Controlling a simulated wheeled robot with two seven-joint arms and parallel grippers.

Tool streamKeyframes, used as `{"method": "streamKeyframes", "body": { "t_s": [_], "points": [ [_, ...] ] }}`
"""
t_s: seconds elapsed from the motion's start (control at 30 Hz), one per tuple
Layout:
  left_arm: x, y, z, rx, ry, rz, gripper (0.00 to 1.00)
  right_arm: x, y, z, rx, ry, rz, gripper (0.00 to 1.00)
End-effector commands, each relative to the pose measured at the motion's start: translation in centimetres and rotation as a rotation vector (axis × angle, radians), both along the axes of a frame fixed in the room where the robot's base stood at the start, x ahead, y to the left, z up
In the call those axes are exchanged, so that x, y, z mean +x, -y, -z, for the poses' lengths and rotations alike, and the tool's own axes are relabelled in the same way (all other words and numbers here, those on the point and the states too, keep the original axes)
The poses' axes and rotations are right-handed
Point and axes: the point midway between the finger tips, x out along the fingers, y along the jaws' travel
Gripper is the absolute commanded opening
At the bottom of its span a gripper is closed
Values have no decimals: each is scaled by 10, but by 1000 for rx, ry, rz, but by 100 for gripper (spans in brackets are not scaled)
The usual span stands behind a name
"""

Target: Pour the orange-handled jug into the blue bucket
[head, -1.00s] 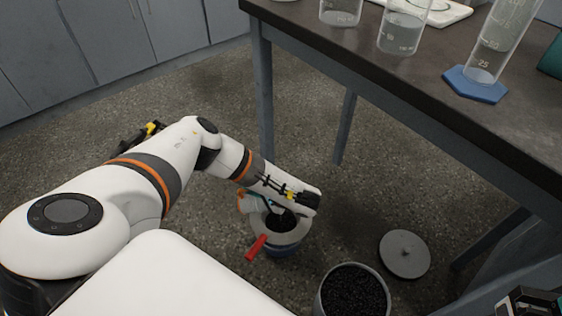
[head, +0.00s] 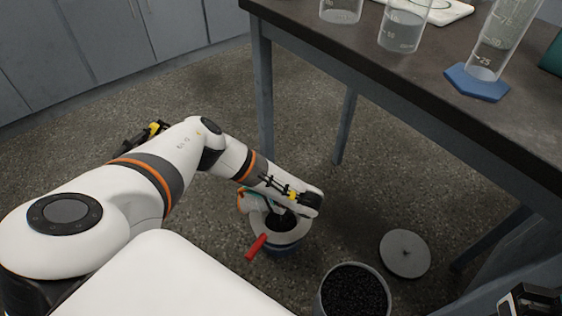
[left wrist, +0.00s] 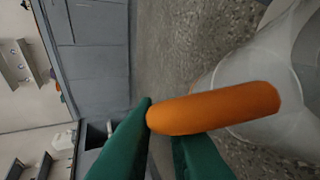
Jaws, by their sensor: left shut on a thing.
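The orange-handled jug shows in the left wrist view as a pale translucent body (left wrist: 258,100) with a thick orange handle (left wrist: 225,106). My left gripper (left wrist: 163,122) is shut on that handle with its green fingers. I cannot tell whether anything is flowing. A dark part, perhaps my right gripper (head: 530,301), shows at the bottom right corner.
The dark-topped table (head: 440,104) with glassware is at the upper right. Floor left of the table leg is clear.

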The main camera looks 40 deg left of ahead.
Motion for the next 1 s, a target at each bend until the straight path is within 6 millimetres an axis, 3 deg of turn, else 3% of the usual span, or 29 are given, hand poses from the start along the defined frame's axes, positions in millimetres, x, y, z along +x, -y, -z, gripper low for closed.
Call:
{"method": "streamKeyframes", "body": {
  "t_s": [1.0],
  "points": [
    [2, 2, 1, 28, -15, 0, 0, 0, 0, -3, 1, 22, 1, 36]
  ]
}}
